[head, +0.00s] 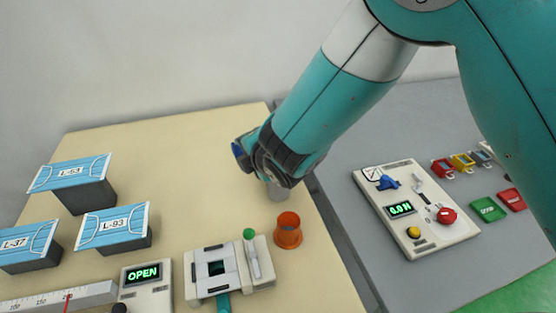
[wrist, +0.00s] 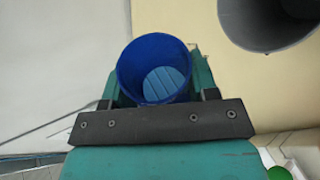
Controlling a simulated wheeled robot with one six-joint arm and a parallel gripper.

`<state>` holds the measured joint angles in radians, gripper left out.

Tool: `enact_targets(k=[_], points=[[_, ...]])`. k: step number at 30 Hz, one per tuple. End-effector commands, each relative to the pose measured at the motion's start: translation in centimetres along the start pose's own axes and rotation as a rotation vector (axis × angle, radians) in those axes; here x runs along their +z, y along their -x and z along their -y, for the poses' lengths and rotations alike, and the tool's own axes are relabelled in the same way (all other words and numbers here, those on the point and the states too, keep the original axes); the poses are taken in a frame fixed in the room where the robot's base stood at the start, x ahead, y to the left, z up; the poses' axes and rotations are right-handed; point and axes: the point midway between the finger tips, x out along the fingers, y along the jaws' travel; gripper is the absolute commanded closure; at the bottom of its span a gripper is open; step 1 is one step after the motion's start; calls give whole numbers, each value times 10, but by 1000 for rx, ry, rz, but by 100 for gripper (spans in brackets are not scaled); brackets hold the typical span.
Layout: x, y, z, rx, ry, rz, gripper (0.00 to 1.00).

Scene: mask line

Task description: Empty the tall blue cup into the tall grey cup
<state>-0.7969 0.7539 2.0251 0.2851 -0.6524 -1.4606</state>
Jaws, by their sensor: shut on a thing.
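My gripper (head: 252,153) is shut on the tall blue cup (head: 239,155), held above the beige table. In the wrist view the blue cup (wrist: 128,72) sits between my fingers, its open mouth facing the camera. Inside it lies a light blue, ridged piece (wrist: 163,85), probably a folded mask. The tall grey cup (head: 277,193) stands on the table just below my gripper and is mostly hidden by it in the head view. In the wrist view the grey cup (wrist: 240,30) shows at the top right, apart from the blue cup, with a dark interior.
An orange cup (head: 288,231) stands in front of the grey cup. A white device with a green knob (head: 249,234) and an OPEN display (head: 142,274) are nearby. Labelled blue mask stacks (head: 113,227) are at left. A control panel (head: 414,212) stands on the grey table at right.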

Motion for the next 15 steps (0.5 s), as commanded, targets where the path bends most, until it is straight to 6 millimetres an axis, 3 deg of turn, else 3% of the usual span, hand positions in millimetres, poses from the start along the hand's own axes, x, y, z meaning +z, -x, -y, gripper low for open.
enact_targets(k=[5, 9, 15], points=[[-5, -5, 7, -80, 201, 101, 71], [-2, 2, -5, -151, 372, 190, 71], [-22, -13, 9, -255, 621, 319, 71]])
